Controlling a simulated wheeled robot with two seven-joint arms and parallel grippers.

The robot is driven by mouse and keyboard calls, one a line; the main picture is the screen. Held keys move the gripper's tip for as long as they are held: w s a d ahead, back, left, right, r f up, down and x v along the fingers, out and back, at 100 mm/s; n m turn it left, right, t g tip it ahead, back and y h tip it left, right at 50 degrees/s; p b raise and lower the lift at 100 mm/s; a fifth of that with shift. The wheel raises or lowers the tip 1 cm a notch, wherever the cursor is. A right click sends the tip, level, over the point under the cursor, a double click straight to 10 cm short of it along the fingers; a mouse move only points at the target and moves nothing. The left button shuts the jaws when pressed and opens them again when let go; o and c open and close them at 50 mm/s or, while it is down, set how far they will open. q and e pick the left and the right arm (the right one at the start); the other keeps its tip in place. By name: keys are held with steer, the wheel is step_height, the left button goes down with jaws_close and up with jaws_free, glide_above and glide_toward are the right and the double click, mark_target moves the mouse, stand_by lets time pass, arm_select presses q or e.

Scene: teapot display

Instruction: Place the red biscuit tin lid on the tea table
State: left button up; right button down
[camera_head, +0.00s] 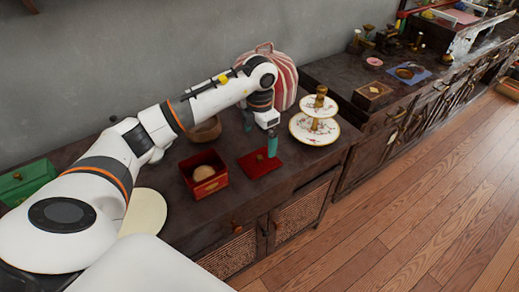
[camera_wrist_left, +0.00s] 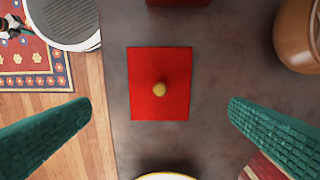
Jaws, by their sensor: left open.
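The red biscuit tin lid (camera_head: 262,164) lies flat on the dark wooden table (camera_head: 293,176), with a small gold knob at its middle. In the left wrist view the lid (camera_wrist_left: 143,80) is near the picture's middle, below the gripper. My left gripper (camera_head: 260,134) is open and empty, with teal fingers apart on either side over the lid. The red open tin (camera_head: 211,188) stands left of the lid with a round tan thing inside. My right gripper is not in view.
A two-tier plate stand (camera_head: 315,131) is close to the lid's right. A striped tea cosy (camera_head: 285,79) and a brown bowl (camera_head: 206,130) stand behind. A pale round plate (camera_head: 147,212) and green box (camera_head: 28,180) are at left. A second cabinet (camera_head: 374,91) stands right.

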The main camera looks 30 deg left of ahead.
arm_select(q)
steer(key=shift+r, duration=1.7)
